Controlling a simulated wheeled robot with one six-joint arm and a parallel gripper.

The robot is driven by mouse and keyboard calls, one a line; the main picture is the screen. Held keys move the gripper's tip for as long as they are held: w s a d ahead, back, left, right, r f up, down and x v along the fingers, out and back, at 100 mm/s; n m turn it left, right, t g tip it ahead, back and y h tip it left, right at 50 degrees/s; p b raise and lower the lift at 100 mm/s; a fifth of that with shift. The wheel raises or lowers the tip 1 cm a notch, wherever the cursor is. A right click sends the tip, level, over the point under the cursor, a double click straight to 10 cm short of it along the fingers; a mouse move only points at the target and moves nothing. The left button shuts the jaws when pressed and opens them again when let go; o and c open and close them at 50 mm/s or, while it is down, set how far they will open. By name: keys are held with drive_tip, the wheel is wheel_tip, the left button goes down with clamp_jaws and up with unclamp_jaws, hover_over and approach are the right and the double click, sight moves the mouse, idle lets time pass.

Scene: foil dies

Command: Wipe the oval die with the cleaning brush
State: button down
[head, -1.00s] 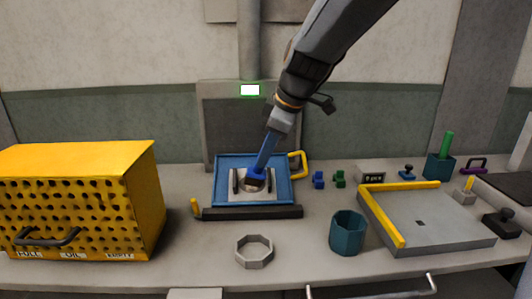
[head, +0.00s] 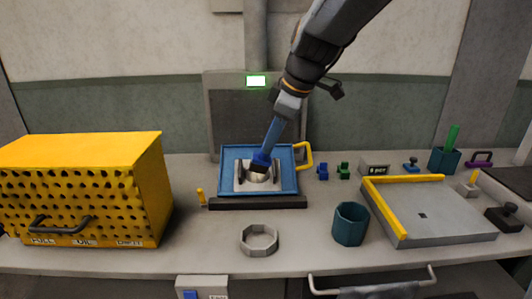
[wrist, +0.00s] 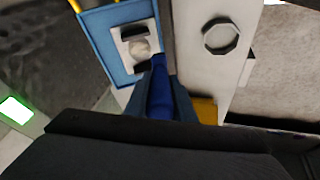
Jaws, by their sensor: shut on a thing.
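My gripper (head: 268,146) is shut on the cleaning brush (head: 262,158), which has a dark blue body and dark bristles pointing down. It also shows between my fingers in the wrist view (wrist: 160,95). The pale, rounded die (head: 258,179) sits in a grey holder inside a blue frame (head: 228,184). It shows in the wrist view too (wrist: 140,47), with a dark bar on either side. The bristles are over the back part of the die and hide some of it. I cannot tell whether they touch it.
A yellow perforated box (head: 90,190) stands at left. A grey octagonal ring (head: 259,240) and a teal cup (head: 350,224) stand in front. A grey tray with yellow edges (head: 440,215) is at right. A yellow handle (head: 308,156) juts from the blue frame. The bench between ring and box is clear.

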sight(270, 157)
drive_tip(key=shift+w+f+b, duration=0.65)
drive_tip(key=shift+f+b, duration=0.25)
drive_tip(key=shift+f, duration=0.2)
drive_tip(key=shift+w+f+b, duration=0.6)
drive_tip(key=shift+f+b, duration=0.3)
drive_tip(key=shift+f, duration=0.25)
drive_tip(key=shift+w+f+b, duration=0.65)
drive_tip(key=shift+f+b, duration=0.25)
drive_tip(key=shift+f, duration=0.2)
drive_tip(key=shift+w+f+b, duration=0.3)
drive_tip(key=shift+f+b, duration=0.1)
drive_tip(key=shift+f, duration=0.1)
drive_tip(key=shift+d+r, duration=0.1)
drive_tip(key=shift+w+r+p, duration=0.95)
drive_tip(key=shift+w+r, duration=0.8)
drive_tip(key=shift+w, duration=1.5)
drive_tip(key=shift+s+f+b, duration=0.45)
drive_tip(key=shift+s+f, duration=0.15)
drive_tip(key=shift+s, duration=0.5)
drive_tip(key=shift+s+f+b, duration=0.45)
drive_tip(key=shift+s+f, duration=0.2)
drive_tip(key=shift+s, duration=0.45)
drive_tip(key=shift+s+f+b, duration=0.45)
drive_tip(key=shift+s+f, duration=0.15)
drive_tip(key=shift+s, duration=0.5)
drive_tip(key=shift+r, duration=0.1)
